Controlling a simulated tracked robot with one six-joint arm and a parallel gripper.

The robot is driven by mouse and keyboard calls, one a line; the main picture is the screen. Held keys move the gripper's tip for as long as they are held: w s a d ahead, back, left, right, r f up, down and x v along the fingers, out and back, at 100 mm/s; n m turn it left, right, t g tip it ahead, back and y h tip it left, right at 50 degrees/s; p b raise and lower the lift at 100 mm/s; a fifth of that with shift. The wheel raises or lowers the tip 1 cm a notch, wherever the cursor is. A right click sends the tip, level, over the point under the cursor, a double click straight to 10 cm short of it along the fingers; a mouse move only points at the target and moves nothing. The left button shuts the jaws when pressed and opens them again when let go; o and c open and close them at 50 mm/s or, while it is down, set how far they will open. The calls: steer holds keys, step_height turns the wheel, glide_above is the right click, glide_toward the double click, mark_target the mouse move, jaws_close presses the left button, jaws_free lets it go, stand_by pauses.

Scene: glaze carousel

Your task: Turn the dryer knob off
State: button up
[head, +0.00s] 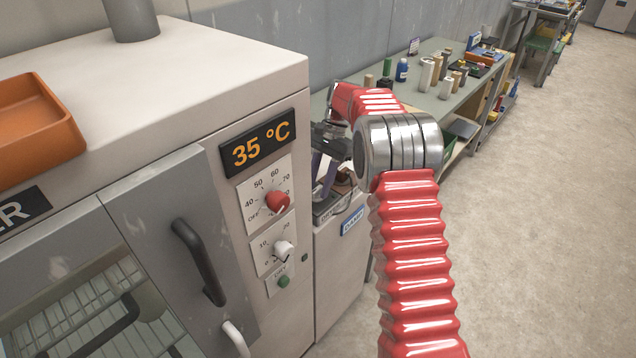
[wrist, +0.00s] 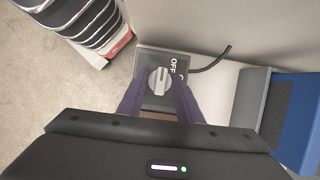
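The pale dryer (head: 200,85) stands at left in the head view, its display (head: 258,142) reading 35 °C. Its red knob (head: 278,202) sits on a dial marked OFF and 40 to 70; I cannot tell its exact setting. A white knob (head: 284,250) is below. My gripper (head: 322,172) is beyond the dryer's right edge, away from these knobs. In the wrist view my gripper (wrist: 160,92) is open, its dark purple fingers on either side of a grey knob (wrist: 160,82) on a dark plate marked OFF. Contact with that knob is not clear.
A green button (head: 284,281) and black door handle (head: 200,262) are on the dryer front. A cabinet labelled DAMP (head: 342,255) stands beside it. A workbench (head: 432,102) with bottles runs along the wall. The floor (head: 540,220) at right is clear. A black cable (wrist: 212,62) lies near the grey knob.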

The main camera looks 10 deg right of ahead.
steer(key=shift+r, duration=0.1)
steer(key=v, duration=1.3)
steer(key=shift+r, duration=0.2)
steer(key=shift+d, duration=0.1)
step_height(320, 180, down, 7)
steer(key=d+n+t, duration=0.1)
steer(key=n, duration=0.2)
steer(key=s+a+r+n+t+h, duration=0.1)
steer(key=s+a+r+n+t, duration=0.1)
steer(key=s, duration=1.1)
steer(key=s+a+r+n+t+h, duration=0.1)
steer(key=s+r+n+t, duration=0.2)
steer(key=s, duration=1)
steer(key=s+a+r+n+t+h, duration=0.1)
steer(key=s+r, duration=0.4)
steer(key=s, duration=0.8)
steer(key=shift+s+a+r+n+t+h, duration=0.3)
steer(key=shift+s+a+r+n+t, duration=0.1)
steer(key=shift+a+n+t, duration=0.4)
